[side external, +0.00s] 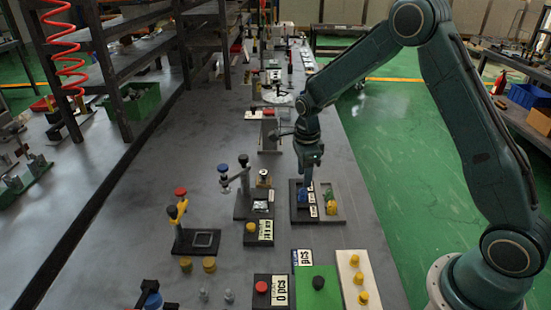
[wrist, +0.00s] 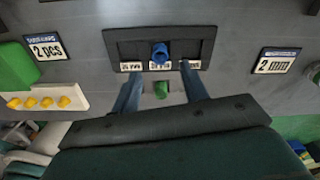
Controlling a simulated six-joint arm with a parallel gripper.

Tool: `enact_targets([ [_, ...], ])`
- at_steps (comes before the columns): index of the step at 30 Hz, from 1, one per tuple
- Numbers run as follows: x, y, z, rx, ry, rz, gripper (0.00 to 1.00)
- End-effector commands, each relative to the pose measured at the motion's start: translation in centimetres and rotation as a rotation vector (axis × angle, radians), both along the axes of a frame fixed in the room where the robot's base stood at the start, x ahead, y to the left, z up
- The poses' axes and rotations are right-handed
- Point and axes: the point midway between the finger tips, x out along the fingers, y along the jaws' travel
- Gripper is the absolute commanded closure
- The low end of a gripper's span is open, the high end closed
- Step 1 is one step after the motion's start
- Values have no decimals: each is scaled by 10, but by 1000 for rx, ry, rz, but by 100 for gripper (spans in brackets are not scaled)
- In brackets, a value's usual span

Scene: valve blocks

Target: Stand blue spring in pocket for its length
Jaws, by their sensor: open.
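The blue spring (wrist: 160,53) is at the middle of the black pocket block (wrist: 205,47), above the middle label in the wrist view. It looks upright, but I cannot tell how deep it sits. The block has several small mm labels along its near edge, too blurred to read surely. My gripper (wrist: 161,70) is open, its two blue-grey fingers apart on either side, near the block's labelled edge. In the side view my gripper (side external: 306,184) is low over the block (side external: 300,218), and part of the spring is hard to separate from the fingers.
A green cylinder (wrist: 161,90) shows between the fingers, nearer my palm. Label cards (wrist: 45,46) and (wrist: 275,60) stand on both sides. A white strip with yellow knobs (side external: 355,275) and a green block (side external: 318,290) lie in front. Posts with coloured knobs (side external: 243,175) stand left.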

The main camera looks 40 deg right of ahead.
Motion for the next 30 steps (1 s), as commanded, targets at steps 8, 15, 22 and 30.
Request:
enact_targets([
  [8, 1, 0, 44, 0, -2, 0, 56],
  [15, 0, 0, 62, -1, -1, 0, 56],
  [22, 0, 0, 65, 0, 0, 0, 56],
  [30, 0, 0, 64, 0, 0, 0, 56],
])
